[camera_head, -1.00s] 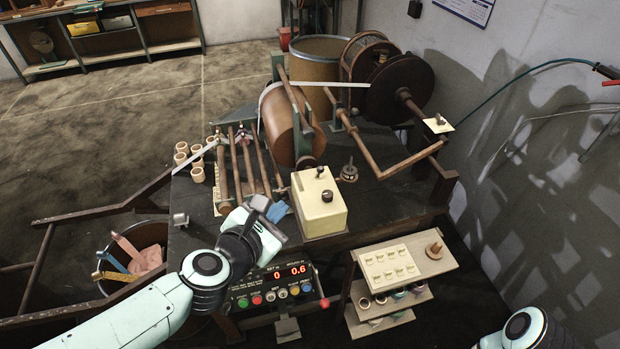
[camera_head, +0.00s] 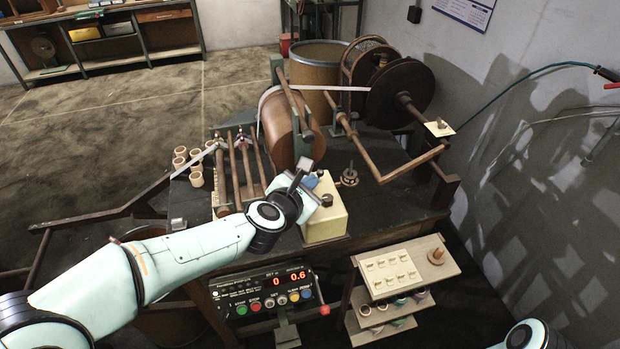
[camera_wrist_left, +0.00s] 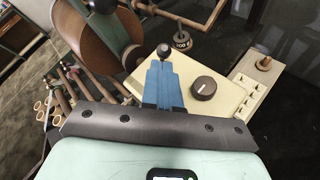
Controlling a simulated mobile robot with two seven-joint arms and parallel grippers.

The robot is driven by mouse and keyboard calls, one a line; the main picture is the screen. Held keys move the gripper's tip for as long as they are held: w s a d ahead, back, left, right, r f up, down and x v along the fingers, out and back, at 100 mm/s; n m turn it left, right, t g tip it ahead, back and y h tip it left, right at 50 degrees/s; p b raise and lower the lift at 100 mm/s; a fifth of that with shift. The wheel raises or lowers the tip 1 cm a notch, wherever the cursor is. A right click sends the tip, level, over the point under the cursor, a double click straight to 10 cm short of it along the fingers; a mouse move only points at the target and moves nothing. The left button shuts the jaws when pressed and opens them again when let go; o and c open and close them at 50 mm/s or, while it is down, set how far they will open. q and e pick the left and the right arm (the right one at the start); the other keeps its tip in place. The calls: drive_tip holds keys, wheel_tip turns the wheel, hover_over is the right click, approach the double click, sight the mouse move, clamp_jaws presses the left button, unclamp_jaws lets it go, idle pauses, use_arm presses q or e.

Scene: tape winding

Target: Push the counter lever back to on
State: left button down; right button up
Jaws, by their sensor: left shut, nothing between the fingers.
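A cream control box (camera_head: 325,222) stands on the bench with a dark round knob (camera_head: 327,200). In the left wrist view a short lever with a dark ball tip (camera_wrist_left: 164,51) stands at the box's far edge. My left gripper (camera_head: 312,181) is over the box in the head view and hides the lever there. In the left wrist view its blue fingers (camera_wrist_left: 162,72) are shut and empty, tips just short of the ball; contact cannot be told. A counter panel (camera_head: 262,290) with red digits has a red-tipped lever (camera_head: 324,309) at its right. My right gripper is out of view.
A large brown drum (camera_head: 283,122) and long rollers (camera_head: 247,165) lie beside the box. A dark reel (camera_head: 402,90) and a wooden bar (camera_head: 405,163) are at the right. A shelf cart (camera_head: 393,270) stands in front.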

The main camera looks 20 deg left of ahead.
use_arm(q)
drive_tip(key=shift+d, duration=0.1)
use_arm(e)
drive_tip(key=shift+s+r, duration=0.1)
use_arm(q)
drive_tip(key=shift+w+a+r, duration=0.3)
drive_tip(key=shift+w+r, duration=0.1)
drive_tip(key=shift+r, duration=0.1)
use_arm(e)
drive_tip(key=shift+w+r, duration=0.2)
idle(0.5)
use_arm(q)
drive_tip(key=shift+w+a+r+p, duration=0.25)
drive_tip(key=shift+w+r+p, duration=0.1)
drive_tip(key=shift+w, duration=0.1)
drive_tip(key=shift+w+a+r, duration=0.1)
drive_tip(key=shift+w+a, duration=0.2)
drive_tip(key=shift+w, duration=0.2)
drive_tip(key=shift+w+a+r, duration=0.1)
drive_tip(key=shift+w+a, duration=0.15)
drive_tip(key=shift+w, duration=0.2)
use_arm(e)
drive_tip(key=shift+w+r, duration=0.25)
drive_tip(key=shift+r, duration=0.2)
